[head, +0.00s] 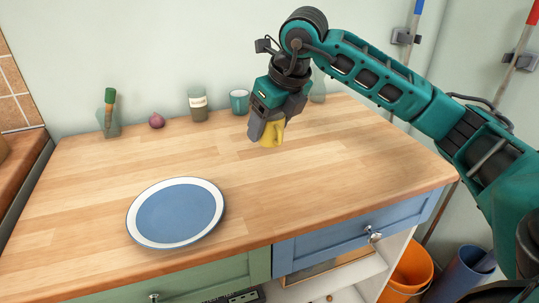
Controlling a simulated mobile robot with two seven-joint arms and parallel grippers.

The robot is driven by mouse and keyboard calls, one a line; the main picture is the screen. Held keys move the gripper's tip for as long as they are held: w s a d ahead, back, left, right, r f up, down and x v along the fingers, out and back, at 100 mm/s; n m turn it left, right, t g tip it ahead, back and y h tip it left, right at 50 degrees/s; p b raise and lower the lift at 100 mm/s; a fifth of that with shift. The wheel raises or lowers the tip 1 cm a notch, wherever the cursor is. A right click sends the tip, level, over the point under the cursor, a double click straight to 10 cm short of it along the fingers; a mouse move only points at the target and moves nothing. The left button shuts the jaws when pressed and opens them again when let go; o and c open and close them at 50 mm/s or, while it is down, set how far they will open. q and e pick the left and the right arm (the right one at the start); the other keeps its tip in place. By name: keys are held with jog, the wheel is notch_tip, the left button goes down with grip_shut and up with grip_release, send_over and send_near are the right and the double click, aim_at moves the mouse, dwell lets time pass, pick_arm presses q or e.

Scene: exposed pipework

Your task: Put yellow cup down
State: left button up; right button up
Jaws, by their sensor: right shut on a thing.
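The yellow cup (272,135) is in the jaws of my right gripper (268,127), in the middle of the head view. The gripper points down and is shut on the cup, and its fingers hide part of it. The cup is over the back middle part of the wooden countertop (330,170). I cannot tell whether its base touches the wood. My left gripper is not in view.
A blue plate with a white rim (176,212) lies at the front left. The counter's right side is clear.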

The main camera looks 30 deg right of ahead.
notch_tip(320, 180, down, 2)
jog(key=shift+f, duration=0.25)
notch_tip(320, 180, down, 4)
jog(key=shift+b, duration=0.5)
jog(key=shift+r, duration=0.1)
jog(key=shift+f, duration=0.25)
jog(key=o, duration=1.1)
jog(key=shift+r, duration=0.1)
